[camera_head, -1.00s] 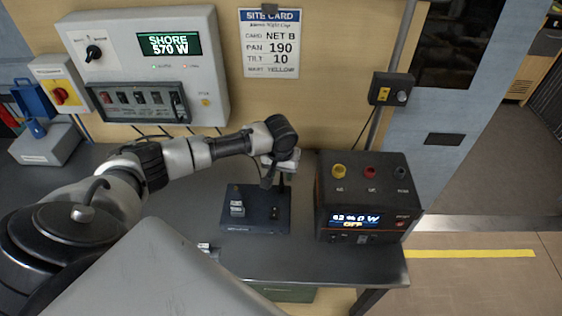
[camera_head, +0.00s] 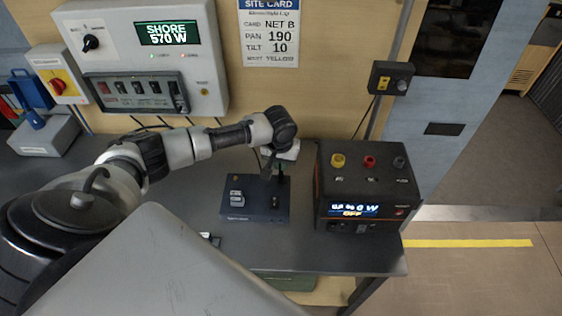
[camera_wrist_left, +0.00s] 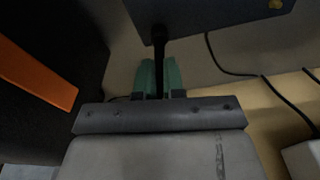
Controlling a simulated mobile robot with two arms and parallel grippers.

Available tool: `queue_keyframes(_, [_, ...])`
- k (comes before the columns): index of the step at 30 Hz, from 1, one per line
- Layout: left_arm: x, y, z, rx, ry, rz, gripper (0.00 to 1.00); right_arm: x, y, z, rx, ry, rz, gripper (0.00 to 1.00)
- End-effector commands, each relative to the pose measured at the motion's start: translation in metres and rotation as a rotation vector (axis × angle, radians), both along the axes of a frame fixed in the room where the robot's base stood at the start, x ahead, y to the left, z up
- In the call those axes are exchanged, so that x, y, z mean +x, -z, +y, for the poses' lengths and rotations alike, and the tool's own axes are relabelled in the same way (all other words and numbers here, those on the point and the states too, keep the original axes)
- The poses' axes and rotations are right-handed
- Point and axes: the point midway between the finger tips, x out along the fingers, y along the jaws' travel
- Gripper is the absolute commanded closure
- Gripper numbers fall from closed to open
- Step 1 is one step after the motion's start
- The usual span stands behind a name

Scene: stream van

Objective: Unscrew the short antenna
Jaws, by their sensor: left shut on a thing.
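A dark blue box (camera_head: 254,211) sits on the grey bench, with light connectors on its left part. The short antenna (camera_wrist_left: 159,48) is a thin black rod with a thicker dark end at the box, which also shows in the left wrist view (camera_wrist_left: 210,17). My left gripper (camera_head: 278,172) is over the right part of the box. In the left wrist view its green fingers (camera_wrist_left: 159,76) are shut on the antenna, one on each side. In the head view the antenna is mostly hidden by the gripper and hard to make out. My right gripper is not in view.
A black and orange power unit (camera_head: 366,186) stands close to the right of the box. A wall panel (camera_head: 140,60) is behind my left arm, and a small switch box (camera_head: 391,78) is at the back right. Cables run behind the box.

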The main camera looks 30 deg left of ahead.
Motion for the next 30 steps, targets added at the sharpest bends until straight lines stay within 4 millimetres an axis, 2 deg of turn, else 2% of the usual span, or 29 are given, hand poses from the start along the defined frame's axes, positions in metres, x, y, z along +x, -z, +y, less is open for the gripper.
queue_keyframes(30, [0.000,-0.002,0.001,0.000,-0.236,0.001,1.00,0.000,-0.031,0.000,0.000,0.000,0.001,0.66])
